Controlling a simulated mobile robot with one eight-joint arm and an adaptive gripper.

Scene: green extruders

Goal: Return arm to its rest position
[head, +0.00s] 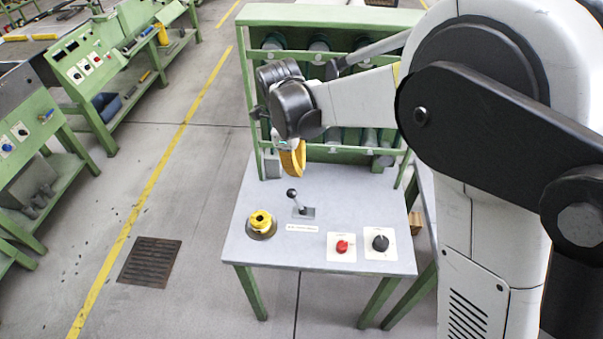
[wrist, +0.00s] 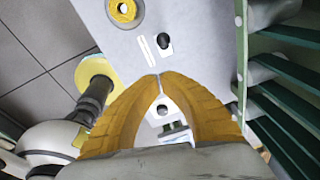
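My gripper (head: 292,158) hangs above the back of the grey-topped green workstation table (head: 330,250), in front of its rack, with its yellow fingers pointing down. In the wrist view, the two yellow fingers (wrist: 159,76) curve together and their tips meet. I see nothing held between them. My arm reaches in from the right in the head view, bent and partly extended over the table. The fingers are clear of the tabletop controls.
The tabletop holds a yellow ring-shaped part (head: 260,220), a black-knobbed lever (head: 293,194), a red button (head: 342,246) and a black knob (head: 380,243). The green rack (head: 330,16) stands close behind my gripper. Open floor lies left, with more green machines (head: 88,65) beyond.

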